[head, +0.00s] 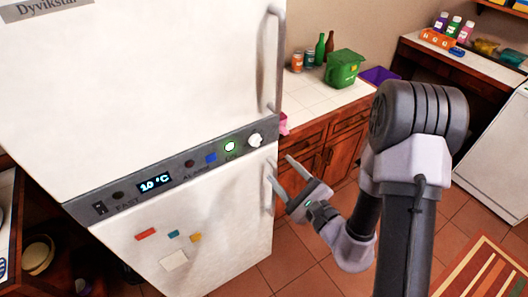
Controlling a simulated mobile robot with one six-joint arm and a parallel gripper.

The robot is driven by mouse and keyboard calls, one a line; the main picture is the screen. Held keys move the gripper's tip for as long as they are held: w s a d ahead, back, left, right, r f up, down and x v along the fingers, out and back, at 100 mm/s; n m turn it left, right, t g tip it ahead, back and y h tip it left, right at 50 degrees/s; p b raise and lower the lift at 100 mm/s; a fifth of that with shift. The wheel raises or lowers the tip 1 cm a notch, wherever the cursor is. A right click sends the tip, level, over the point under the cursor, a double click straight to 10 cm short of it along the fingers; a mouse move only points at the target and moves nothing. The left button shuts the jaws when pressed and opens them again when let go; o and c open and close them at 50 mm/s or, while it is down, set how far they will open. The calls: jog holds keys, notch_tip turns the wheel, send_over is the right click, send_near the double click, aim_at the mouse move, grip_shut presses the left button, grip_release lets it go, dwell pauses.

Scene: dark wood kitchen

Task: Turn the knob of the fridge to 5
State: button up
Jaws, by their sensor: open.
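The white fridge (170,90) stands at the left, seen from above at an angle. A grey control panel (130,194) runs across its front between the upper and lower doors. The white knob (255,140) is at the panel's right end, beside a green-lit button (230,146). The knob's numbers are too small to read. The panel display (155,183) shows about 10 °C. My gripper (282,172) is open and empty, to the lower right of the knob and apart from it, near the lower door handle (269,188).
The upper door's long handle (272,60) rises just above the knob. A tiled counter (325,98) with bottles, cans and a green bin (344,68) stands behind. Magnets (146,234) are on the lower door. Open tiled floor (310,262) lies below my gripper.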

aim_at(258, 144)
jog(key=b+x, duration=0.3)
jog(key=x, duration=0.8)
jog(key=shift+a, duration=0.1)
jog(key=shift+w+a, duration=0.3)
jog(key=shift+w, duration=0.15)
grip_shut()
